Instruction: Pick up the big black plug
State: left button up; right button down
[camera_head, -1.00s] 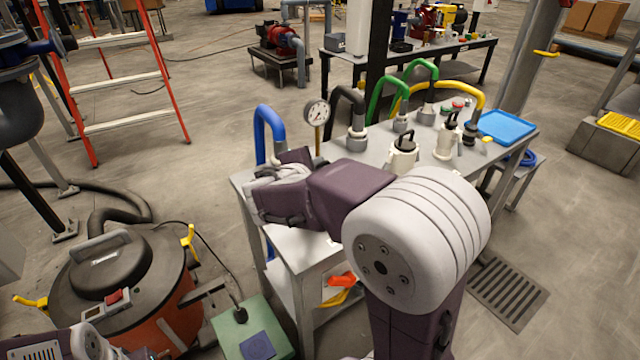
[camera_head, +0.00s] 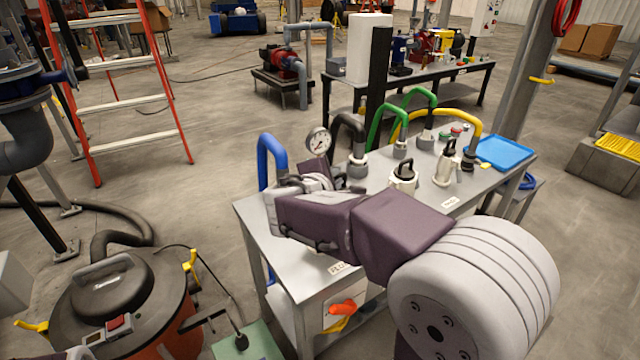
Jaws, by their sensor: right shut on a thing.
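My right arm comes in from the lower right and reaches over the front left of the grey metal table (camera_head: 345,268). My right gripper (camera_head: 312,178) is beside the blue hose, below the pressure gauge. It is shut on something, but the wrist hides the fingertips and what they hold. I cannot make out a big black plug for certain. On the table stand two pale canisters (camera_head: 402,180) with black handles.
The pressure gauge (camera_head: 318,142) stands close to my gripper. A blue tray (camera_head: 502,152) lies at the table's right end. A vacuum drum (camera_head: 112,295) and a ladder (camera_head: 120,62) stand left.

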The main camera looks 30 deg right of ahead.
jog(key=s+d+r+p, duration=0.5)
jog(key=s+p, duration=0.1)
jog(key=p, duration=0.2)
jog(key=shift+s, duration=0.15)
